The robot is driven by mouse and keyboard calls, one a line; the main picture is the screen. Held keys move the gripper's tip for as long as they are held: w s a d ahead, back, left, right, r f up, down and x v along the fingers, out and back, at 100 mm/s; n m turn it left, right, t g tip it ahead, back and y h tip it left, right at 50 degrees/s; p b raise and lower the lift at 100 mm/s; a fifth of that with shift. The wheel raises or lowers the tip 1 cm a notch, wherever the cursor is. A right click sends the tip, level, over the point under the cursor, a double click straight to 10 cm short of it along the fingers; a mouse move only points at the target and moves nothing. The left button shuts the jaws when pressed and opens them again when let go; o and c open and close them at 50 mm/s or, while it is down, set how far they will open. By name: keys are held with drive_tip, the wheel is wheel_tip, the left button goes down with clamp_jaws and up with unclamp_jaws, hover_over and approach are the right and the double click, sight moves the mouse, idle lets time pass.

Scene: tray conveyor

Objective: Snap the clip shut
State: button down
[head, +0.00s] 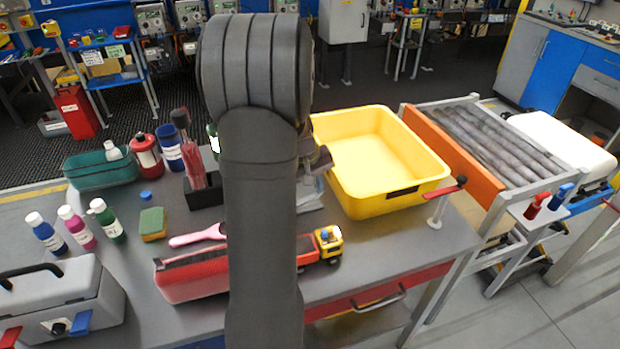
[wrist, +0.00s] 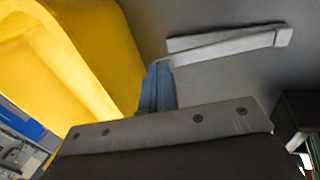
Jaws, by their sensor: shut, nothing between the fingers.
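A grey toolbox (head: 62,300) with a black handle stands at the front left of the table in the head view. Its front has a blue clip (head: 81,323) and a red clip (head: 11,337); I cannot tell how far either is closed. My gripper (wrist: 157,70) is shut and empty in the wrist view, beside the yellow bin (wrist: 120,50). It is well to the right of the toolbox. In the head view my arm hides most of the gripper. A pale grey bar (wrist: 228,44) lies just beyond the fingers in the wrist view.
The yellow bin (head: 348,200) stands at the right, near a red-handled clamp (head: 440,205). Rollers (head: 500,140) lie beyond the orange board.

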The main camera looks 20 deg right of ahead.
drive_tip(key=shift+d+f+y, duration=0.4)
drive_tip(key=shift+f, duration=0.35)
drive_tip(key=shift+a+r, duration=0.25)
drive_tip(key=shift+a, duration=0.55)
drive_tip(key=v, duration=1.4)
drive_tip(key=shift+d, duration=0.35)
